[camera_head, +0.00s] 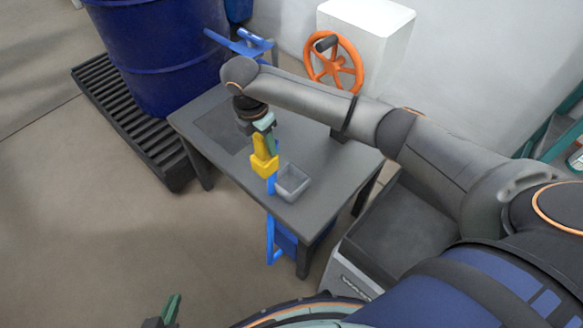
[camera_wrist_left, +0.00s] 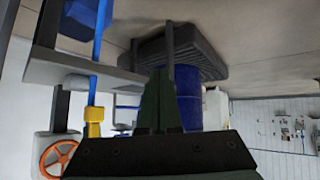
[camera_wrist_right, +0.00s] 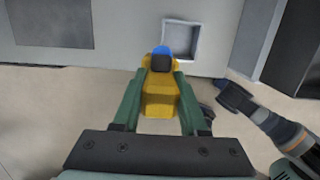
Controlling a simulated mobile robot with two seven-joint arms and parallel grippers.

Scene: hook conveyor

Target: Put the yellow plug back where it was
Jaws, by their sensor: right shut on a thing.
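The yellow plug (camera_head: 264,162) is held between the fingers of my right gripper (camera_head: 264,128), by the near edge of the grey table. In the right wrist view the plug (camera_wrist_right: 158,98) sits between both green fingers, with a dark piece and a blue tip at its far end. A blue strip (camera_head: 270,238) runs down past the table edge below the plug; I cannot tell if it is joined to it. The plug also shows in the left wrist view (camera_wrist_left: 93,122). My left gripper (camera_head: 171,309) is low at the bottom of the head view, fingers together and empty, away from the plug.
A small grey open box (camera_head: 306,188) stands on the table (camera_head: 318,150), close right of the plug. An orange handwheel (camera_head: 335,72) on a white cabinet is behind. A blue drum (camera_head: 150,60) stands on a black slatted pallet (camera_head: 130,130) at left. Floor left is clear.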

